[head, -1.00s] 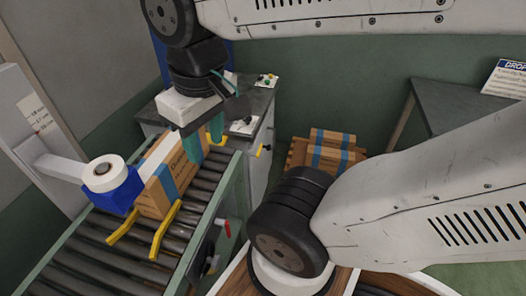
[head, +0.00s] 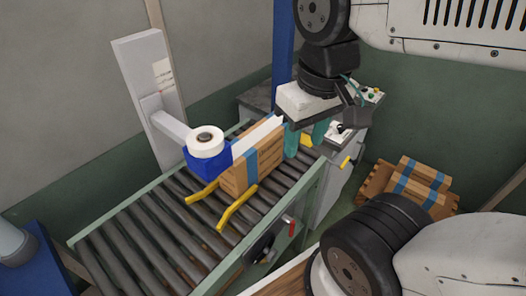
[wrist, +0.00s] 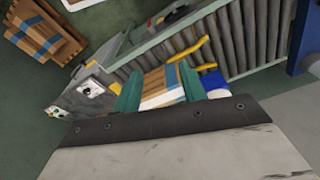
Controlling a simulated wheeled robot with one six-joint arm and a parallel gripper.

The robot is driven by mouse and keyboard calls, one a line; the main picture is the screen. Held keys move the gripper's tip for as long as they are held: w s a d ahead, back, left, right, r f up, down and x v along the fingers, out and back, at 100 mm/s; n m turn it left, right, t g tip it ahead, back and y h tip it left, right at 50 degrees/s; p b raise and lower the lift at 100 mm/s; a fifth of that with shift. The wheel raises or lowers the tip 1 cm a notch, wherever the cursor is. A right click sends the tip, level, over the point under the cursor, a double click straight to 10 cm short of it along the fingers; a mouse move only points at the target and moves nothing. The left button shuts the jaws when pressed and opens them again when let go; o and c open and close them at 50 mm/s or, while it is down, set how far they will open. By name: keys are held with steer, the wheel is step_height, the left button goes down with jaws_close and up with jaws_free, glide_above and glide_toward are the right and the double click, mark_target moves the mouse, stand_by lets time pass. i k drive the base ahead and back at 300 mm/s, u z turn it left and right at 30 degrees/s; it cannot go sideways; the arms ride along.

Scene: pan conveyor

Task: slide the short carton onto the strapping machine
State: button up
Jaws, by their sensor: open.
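The short carton (head: 238,178), brown with a blue band and a white top, stands upright on the roller conveyor, beside a blue tape head (head: 208,160) with a white roll. My gripper (head: 306,138) is open, its teal fingers pointing down at the carton's right end. In the wrist view the carton (wrist: 158,88) appears between the two fingers; I cannot tell whether they touch it. A grey cabinet (head: 325,185) with a button panel stands at the conveyor's far end and appears to be the strapping machine; my gripper partly hides its top.
Yellow guide rails (head: 237,208) flank the carton's near end. The near rollers (head: 150,235) are clear. A blue post (head: 284,55) rises behind the conveyor. A green side rail (head: 290,215) edges the conveyor.

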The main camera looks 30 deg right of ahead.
mark_target(256, 152)
steer(key=u, duration=1.15)
steer(key=k, duration=0.95)
steer(key=z, duration=1.05)
steer(key=i, duration=0.5)
